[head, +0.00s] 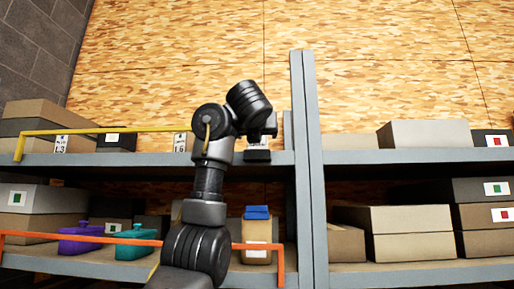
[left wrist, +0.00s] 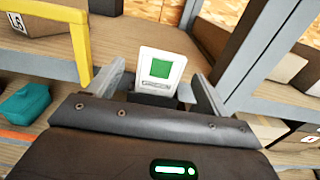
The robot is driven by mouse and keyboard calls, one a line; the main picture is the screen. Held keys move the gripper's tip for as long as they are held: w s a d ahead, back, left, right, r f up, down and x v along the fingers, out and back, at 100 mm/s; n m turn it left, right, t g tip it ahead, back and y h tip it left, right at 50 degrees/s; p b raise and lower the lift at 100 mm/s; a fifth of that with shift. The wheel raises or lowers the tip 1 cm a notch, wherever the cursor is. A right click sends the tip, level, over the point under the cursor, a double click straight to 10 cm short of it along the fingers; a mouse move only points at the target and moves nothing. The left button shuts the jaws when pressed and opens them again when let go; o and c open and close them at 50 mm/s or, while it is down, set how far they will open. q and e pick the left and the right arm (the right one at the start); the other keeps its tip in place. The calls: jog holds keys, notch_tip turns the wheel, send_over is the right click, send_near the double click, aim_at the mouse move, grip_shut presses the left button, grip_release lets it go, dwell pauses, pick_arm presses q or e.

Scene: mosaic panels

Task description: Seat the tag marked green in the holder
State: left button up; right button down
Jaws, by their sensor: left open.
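A white tag with a green square (left wrist: 161,67) stands in the left wrist view, between the two fingers of my left gripper (left wrist: 157,72). The gripper is open, with a gap on each side of the tag. The tag's lower edge meets a dark holder-like piece (left wrist: 156,89); I cannot tell how deep it sits. In the head view my left gripper (head: 263,128) is at the upper shelf's front edge, beside the grey upright. A dark block (head: 257,156) shows on that edge below it, with a pale patch of the tag (head: 258,141) above. My right gripper is not in view.
A yellow rail (head: 100,131) runs along the upper shelf and an orange rail (head: 60,237) along the lower one. A grey upright (head: 308,160) stands right of the gripper. Purple (head: 80,238) and teal (head: 137,242) containers and several boxes fill the shelves.

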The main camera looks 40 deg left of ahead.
pick_arm(q)
jog(key=b+v, duration=0.2)
jog(key=v, duration=0.3)
jog(key=shift+s+d, duration=0.15)
jog(key=shift+s, duration=0.05)
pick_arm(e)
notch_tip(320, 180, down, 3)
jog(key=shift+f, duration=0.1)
